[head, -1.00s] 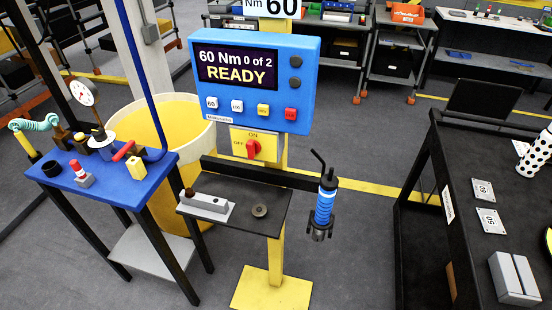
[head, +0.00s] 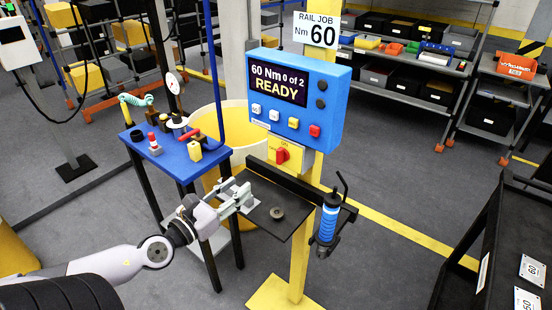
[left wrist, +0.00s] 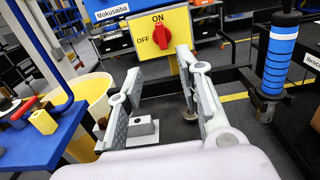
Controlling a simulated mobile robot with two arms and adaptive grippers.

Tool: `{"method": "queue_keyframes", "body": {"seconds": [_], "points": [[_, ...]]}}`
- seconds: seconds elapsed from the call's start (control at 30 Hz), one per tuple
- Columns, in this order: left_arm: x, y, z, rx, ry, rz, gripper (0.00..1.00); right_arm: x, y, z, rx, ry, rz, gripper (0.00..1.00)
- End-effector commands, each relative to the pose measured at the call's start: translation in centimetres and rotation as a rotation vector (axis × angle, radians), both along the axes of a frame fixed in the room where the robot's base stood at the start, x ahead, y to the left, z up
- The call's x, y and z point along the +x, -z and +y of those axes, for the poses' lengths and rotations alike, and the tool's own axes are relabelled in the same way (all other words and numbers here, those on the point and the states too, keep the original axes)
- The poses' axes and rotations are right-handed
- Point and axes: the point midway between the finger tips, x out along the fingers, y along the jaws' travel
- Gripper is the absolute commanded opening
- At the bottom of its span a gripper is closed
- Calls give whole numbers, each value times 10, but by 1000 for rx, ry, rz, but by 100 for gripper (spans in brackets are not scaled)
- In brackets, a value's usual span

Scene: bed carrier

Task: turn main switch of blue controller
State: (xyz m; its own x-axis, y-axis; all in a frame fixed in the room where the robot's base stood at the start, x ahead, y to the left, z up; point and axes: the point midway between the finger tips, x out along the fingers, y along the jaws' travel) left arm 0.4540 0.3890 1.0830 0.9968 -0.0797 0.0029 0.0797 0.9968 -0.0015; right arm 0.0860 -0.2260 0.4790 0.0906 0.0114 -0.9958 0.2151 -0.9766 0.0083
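The blue controller (head: 333,115) stands on a yellow post, its lit display reading "60 Nm 0 of 2 READY". Below it is a yellow plate with the red main switch (head: 282,156). In the left wrist view the red switch (left wrist: 164,38) stands roughly upright, with ON above and OFF to its left. My left gripper (head: 246,193) is below and left of the switch, over the small dark shelf. In the left wrist view my left gripper (left wrist: 160,66) is open and empty, its fingers apart and short of the switch. My right gripper is not in view.
The dark shelf (head: 274,235) holds a round metal piece (head: 277,213). A blue-handled tool (head: 328,220) hangs at its right. A blue table (head: 185,167) with small parts stands left, before a yellow bin (head: 236,120). A dark bench (head: 500,240) is at right.

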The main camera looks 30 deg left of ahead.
Motion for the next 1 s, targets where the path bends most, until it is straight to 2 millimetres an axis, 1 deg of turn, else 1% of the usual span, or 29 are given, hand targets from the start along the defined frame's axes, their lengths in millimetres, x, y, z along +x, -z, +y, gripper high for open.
{"method": "queue_keyframes", "body": {"seconds": [0.03, 0.17, 0.53, 0.8, 1.0], "points": [[8, -5, 0, 3, 1, -3, 33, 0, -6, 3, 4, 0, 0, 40], [24, -4, -1, 0, -1, -3, 33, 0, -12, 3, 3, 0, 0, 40], [71, -4, -4, 0, -3, -2, 33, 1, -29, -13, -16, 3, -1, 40], [111, -3, -7, -2, -5, -1, 33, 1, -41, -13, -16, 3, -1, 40], [138, -2, -9, -1, -4, 0, 33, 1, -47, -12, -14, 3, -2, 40]]}}
